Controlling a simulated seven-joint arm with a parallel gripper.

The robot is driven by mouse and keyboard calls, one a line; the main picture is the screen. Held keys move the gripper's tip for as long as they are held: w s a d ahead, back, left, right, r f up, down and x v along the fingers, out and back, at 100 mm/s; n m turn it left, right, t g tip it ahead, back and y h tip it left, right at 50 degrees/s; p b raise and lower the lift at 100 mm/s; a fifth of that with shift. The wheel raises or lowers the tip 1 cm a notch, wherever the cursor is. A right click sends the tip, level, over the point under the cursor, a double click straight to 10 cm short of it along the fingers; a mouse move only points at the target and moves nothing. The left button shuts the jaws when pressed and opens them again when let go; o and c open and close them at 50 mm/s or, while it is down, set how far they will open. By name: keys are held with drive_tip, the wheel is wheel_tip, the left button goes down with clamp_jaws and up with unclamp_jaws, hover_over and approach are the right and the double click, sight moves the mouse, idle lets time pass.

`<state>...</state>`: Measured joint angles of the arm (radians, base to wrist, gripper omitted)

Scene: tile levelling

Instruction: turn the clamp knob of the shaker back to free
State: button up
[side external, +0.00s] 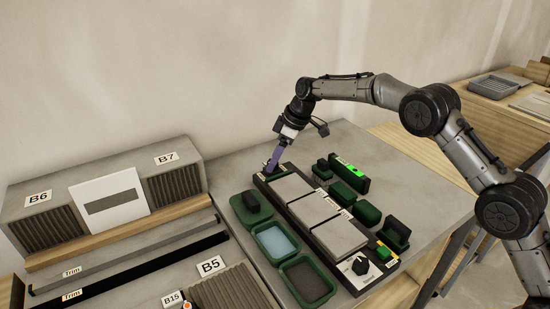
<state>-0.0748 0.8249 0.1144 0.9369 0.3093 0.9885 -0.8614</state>
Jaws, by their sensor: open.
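The shaker is a long black base (290,224) carrying a row of three grey tiles (315,213). A black knob (360,265) with a pointer sits on a white panel at its near end. I cannot read the panel's marks or tell whether this is the clamp knob. My gripper (271,166) has purple fingers and points down at the shaker's far end, well away from that near knob. It is open. A small part at the far end is mostly hidden behind the fingers, and I cannot tell whether they touch it.
Green trays, one with pale blue content (278,243), lie left of the shaker. Several dark green blocks (367,213) and a device with a bright green display (354,171) stand to its right. A grey rack (175,183) stands at left.

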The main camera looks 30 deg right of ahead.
drive_tip(key=v, duration=1.3)
drive_tip(key=shift+r, duration=0.2)
drive_tip(key=shift+s+d, duration=0.1)
drive_tip(key=s+r+t, duration=0.2)
drive_tip(key=s+r, duration=0.6)
drive_tip(key=r, duration=0.5)
drive_tip(key=s+d+r+m+t+h, duration=0.1)
drive_tip(key=s+r, duration=0.1)
drive_tip(key=s, duration=0.5)
drive_tip(key=s+d+r+m, duration=0.1)
drive_tip(key=s+d+r, duration=0.1)
drive_tip(key=s, duration=0.5)
drive_tip(key=s+d+f+m+h, duration=0.1)
drive_tip(key=s+f, duration=0.2)
drive_tip(key=s, duration=0.5)
drive_tip(key=s+d+f+m, duration=0.1)
drive_tip(key=s+f+m, duration=0.15)
drive_tip(key=s, duration=0.45)
drive_tip(key=s+d+f+m+h, duration=0.1)
drive_tip(key=s+f+m, duration=0.2)
drive_tip(key=s+f, duration=0.4)
wheel_tip(320, 180, down, 5)
drive_tip(key=shift+s+d+r+m, duration=0.2)
drive_tip(key=shift+s+d+m, duration=0.05)
drive_tip(key=shift+d+m, duration=0.15)
